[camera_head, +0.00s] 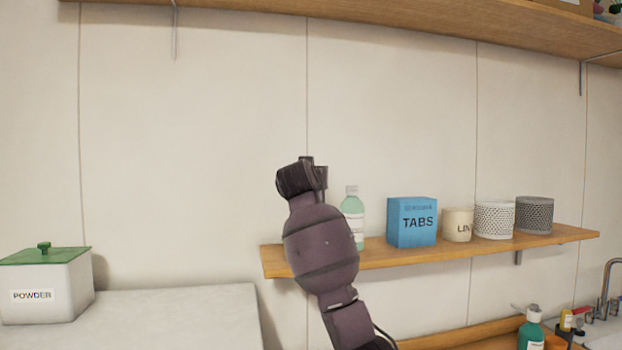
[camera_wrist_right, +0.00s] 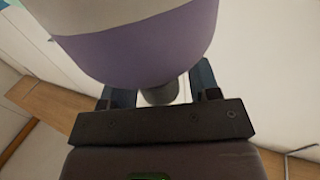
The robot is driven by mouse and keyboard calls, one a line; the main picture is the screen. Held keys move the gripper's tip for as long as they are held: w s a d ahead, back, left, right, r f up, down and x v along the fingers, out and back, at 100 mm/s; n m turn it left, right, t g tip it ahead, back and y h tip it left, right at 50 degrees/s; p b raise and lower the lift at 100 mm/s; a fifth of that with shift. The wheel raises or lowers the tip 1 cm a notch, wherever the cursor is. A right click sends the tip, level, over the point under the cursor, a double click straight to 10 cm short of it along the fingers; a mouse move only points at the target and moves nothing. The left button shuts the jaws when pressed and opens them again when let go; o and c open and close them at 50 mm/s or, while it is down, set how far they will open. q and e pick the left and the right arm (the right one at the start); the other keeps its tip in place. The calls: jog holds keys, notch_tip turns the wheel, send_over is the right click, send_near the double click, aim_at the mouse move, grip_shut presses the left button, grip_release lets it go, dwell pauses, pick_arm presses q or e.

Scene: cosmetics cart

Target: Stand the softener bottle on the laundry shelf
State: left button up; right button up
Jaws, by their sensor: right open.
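In the right wrist view a large lavender bottle (camera_wrist_right: 140,45) with a pale band fills the top of the picture, very close; I take it for the softener bottle. A grey rounded part like its cap (camera_wrist_right: 160,92) shows between the fingers of my right gripper (camera_wrist_right: 160,90). The gripper is open; contact cannot be made out. In the head view my right gripper (camera_head: 312,168) is above the left part of the laundry shelf (camera_head: 375,256), and my arm hides what is behind it. The lavender bottle does not show there. My left gripper is out of view.
A green bottle (camera_head: 352,210) stands on the shelf just right of my arm, then a blue TABS box (camera_head: 412,223), a cream tin (camera_head: 457,225) and two perforated pots (camera_head: 495,220). A POWDER box (camera_head: 48,290) stands at left. An upper shelf (camera_head: 400,18) runs overhead.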

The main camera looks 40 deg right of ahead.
pick_arm(q)
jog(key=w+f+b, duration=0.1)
jog(key=b, duration=0.2)
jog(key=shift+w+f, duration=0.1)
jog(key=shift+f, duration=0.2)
pick_arm(e)
jog(key=v, duration=1.1)
jog(key=shift+a, duration=0.2)
jog(key=shift+s, duration=0.15)
